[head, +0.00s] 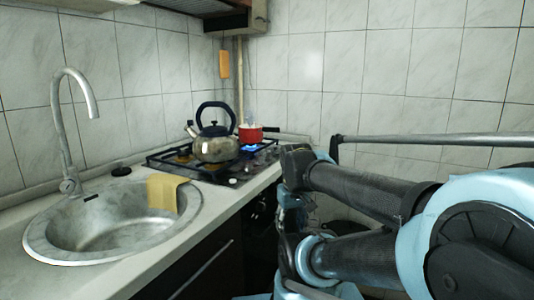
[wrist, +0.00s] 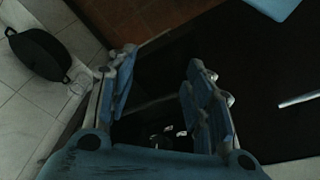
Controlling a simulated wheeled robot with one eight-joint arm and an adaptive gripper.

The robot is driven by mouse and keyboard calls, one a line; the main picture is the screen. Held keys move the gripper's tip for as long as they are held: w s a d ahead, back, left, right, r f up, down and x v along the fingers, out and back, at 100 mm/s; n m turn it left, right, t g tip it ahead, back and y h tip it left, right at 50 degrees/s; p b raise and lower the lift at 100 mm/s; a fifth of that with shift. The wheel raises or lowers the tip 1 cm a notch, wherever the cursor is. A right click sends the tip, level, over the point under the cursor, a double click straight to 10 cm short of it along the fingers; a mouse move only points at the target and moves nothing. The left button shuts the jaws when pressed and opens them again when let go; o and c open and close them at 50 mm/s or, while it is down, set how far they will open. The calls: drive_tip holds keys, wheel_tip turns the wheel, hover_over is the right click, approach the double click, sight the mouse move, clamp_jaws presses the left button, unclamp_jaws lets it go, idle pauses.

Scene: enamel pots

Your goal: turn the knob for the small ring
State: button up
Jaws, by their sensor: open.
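The black gas hob (head: 205,174) is set into the counter beyond the sink. Its knobs are too small and dark in the head view to tell apart, and I cannot tell which belongs to the small ring. A blue flame burns under a small red pot (head: 250,134) at the hob's back right. A steel kettle (head: 216,148) with a dark handle stands in front of it. My gripper (wrist: 162,62) shows in the wrist view with its blue fingers apart and nothing between them. Dark surfaces lie beyond it; no knob is clear there.
A round sink (head: 60,245) with a tall tap (head: 75,130) and a yellow cloth (head: 165,192) on its rim is at left. A dark cabinet front (head: 215,275) lies below the counter. A black pan (wrist: 40,54) sits on pale tiles in the wrist view.

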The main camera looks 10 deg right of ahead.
drive_tip(key=w+r+n+h, duration=0.1)
drive_tip(key=w+r+n, duration=0.5)
drive_tip(key=w+r, duration=0.35)
wheel_tip(320, 180, up, 18)
drive_tip(key=n+h, duration=0.3)
drive_tip(key=n, duration=1.4)
hover_over(269, 155)
drive_tip(key=s+a, duration=0.2)
drive_tip(key=a, duration=0.4)
drive_tip(key=shift+m, duration=0.3)
drive_tip(key=x, duration=1.7)
drive_tip(key=shift+a, duration=0.2)
